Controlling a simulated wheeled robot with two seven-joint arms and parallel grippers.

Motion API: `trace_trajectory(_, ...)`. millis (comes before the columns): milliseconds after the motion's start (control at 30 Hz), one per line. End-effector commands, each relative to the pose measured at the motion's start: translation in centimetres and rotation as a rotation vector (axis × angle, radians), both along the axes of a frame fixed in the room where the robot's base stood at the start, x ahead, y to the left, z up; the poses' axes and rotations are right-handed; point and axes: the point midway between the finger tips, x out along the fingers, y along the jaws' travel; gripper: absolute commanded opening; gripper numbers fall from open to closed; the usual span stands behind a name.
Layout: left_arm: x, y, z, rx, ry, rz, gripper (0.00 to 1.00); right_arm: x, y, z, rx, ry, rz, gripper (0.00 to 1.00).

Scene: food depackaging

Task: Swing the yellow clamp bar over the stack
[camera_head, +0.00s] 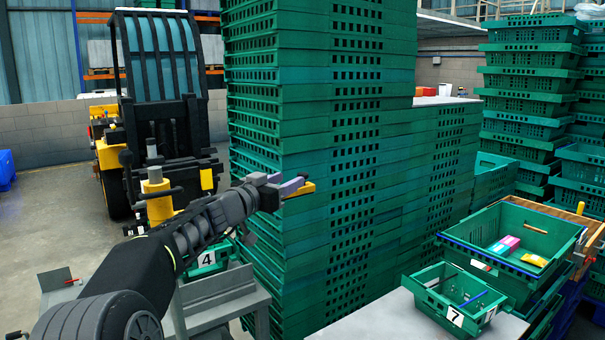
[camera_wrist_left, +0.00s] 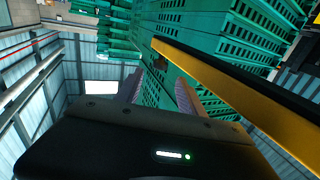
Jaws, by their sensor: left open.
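The tall stack of green crates (camera_head: 330,150) fills the middle of the head view, and its perforated sides also show in the wrist view (camera_wrist_left: 240,40). The yellow clamp bar (camera_wrist_left: 225,85) runs diagonally through the wrist view, its end near the top middle. In the head view only a short yellow end (camera_head: 303,189) shows beside my fingertips, against the stack's face. My left gripper (camera_head: 285,184) is open, its two fingers apart in the wrist view (camera_wrist_left: 157,93). The bar passes beside the right-hand finger; I cannot tell whether they touch. My right gripper is out of view.
A forklift (camera_head: 160,90) stands at the back left, with a yellow post (camera_head: 158,196) before it. A bench (camera_head: 225,300) holds a crate marked 4 (camera_head: 207,262). At right, a crate marked 7 (camera_head: 440,300) sits on a white table (camera_head: 375,318). More crates (camera_head: 525,105) stand behind.

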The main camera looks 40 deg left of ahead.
Motion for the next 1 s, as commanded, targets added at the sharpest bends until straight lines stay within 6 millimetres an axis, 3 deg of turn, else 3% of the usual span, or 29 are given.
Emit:
trace_trajectory(367,0.7,0.0,0.0,-0.002,0.002,-0.001,0.46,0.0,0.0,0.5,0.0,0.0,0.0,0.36)
trace_trajectory(800,6.8,0.7,0.2,-0.003,0.003,-0.001,0.46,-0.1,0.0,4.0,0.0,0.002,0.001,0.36)
trace_trajectory(1000,7.8,0.8,0.0,0.0,0.001,-0.001,0.46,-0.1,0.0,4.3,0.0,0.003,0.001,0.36)
